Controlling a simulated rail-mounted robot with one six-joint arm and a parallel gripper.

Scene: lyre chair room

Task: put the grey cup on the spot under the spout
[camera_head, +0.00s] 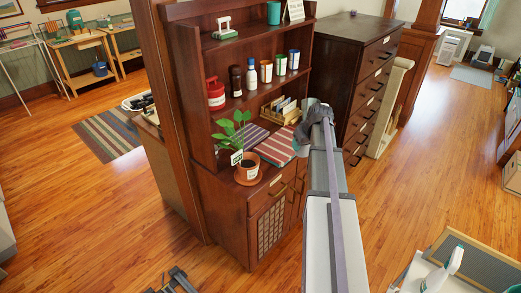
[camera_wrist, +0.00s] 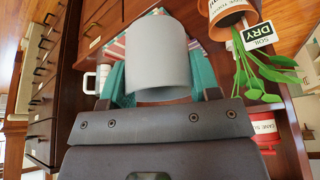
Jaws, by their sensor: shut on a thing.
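The grey cup (camera_wrist: 158,60) fills the middle of the wrist view, directly in front of my gripper (camera_wrist: 160,98). The cup cannot be clearly made out there, as my arm hides much of that area. No spout or spot under one can be identified in either view.
A white mug (camera_wrist: 102,78) shows left of the cup. Open floor lies to the right.

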